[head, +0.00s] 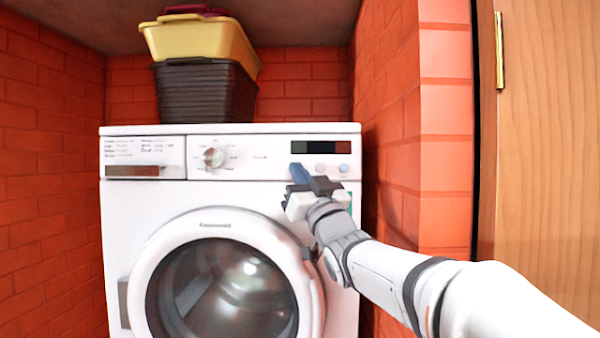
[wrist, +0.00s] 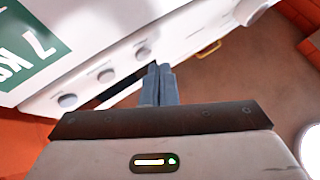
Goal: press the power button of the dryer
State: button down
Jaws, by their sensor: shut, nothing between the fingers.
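The white dryer (head: 240,200) faces me, with its control panel along the top. The panel has a dark display (head: 320,147) and small round buttons below it. The wrist view shows three buttons: one (wrist: 67,101), a middle one (wrist: 106,76) and one nearest my fingers (wrist: 139,51). Which is the power button I cannot read. My gripper (head: 298,172) is shut and empty, its blue-grey fingertips (wrist: 160,68) close to the panel beside the buttons. I cannot tell whether they touch it.
A round dial (head: 214,157) sits left of my gripper on the panel. The round glass door (head: 225,280) is below, shut. Stacked baskets, yellow (head: 200,42) over dark brown (head: 203,95), stand on top. A brick wall (head: 445,130) and wooden door (head: 545,130) are at the right.

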jog(key=s+b, duration=0.3)
jog(key=s, duration=0.3)
jog(key=shift+b, duration=0.4)
dwell(0.4)
